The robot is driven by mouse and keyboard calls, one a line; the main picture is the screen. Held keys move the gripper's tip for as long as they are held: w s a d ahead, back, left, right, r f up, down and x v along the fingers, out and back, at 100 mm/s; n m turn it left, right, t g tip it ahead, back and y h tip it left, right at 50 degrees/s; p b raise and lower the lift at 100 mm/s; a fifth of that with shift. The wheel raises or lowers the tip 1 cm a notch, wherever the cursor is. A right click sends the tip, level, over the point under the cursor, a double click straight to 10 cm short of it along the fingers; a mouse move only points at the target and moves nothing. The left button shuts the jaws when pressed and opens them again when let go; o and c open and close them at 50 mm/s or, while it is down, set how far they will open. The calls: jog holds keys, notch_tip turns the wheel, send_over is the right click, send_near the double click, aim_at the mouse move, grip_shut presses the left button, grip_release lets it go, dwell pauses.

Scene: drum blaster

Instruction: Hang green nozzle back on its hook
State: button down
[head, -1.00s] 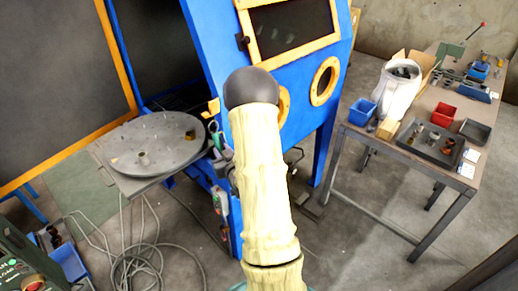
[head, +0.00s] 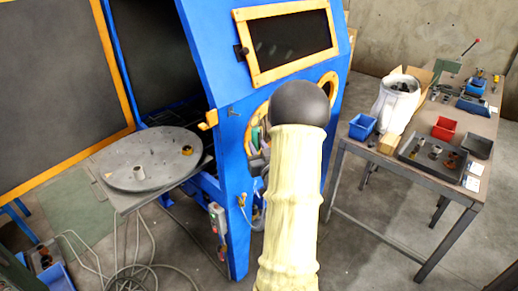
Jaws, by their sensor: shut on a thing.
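My gripper (head: 262,152) is small and mostly hidden behind my own pale arm, in front of the blue cabinet near its left orange-rimmed porthole. It is shut on the green nozzle (head: 254,139), of which only a small green part shows at the arm's left edge. A small dark hook (head: 232,112) sticks out on the blue cabinet front (head: 232,150), to the left of the gripper and a little higher. The hook looks empty.
A round grey turntable (head: 125,172) stands out at the left by the cabinet's open door (head: 60,85). A switch box (head: 217,218) sits on the cabinet's corner post. A workbench (head: 450,205) with bins stands at the right. Cables (head: 140,265) lie on the floor.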

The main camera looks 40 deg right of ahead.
jog(key=w+f, duration=0.1)
jog(key=w, duration=0.7)
jog(key=shift+w+a+f+p, duration=0.25)
jog(key=shift+a+f+p, duration=0.05)
jog(key=shift+a+f, duration=0.1)
dwell(0.7)
dwell(0.7)
jog(key=c, duration=1.1)
grip_release()
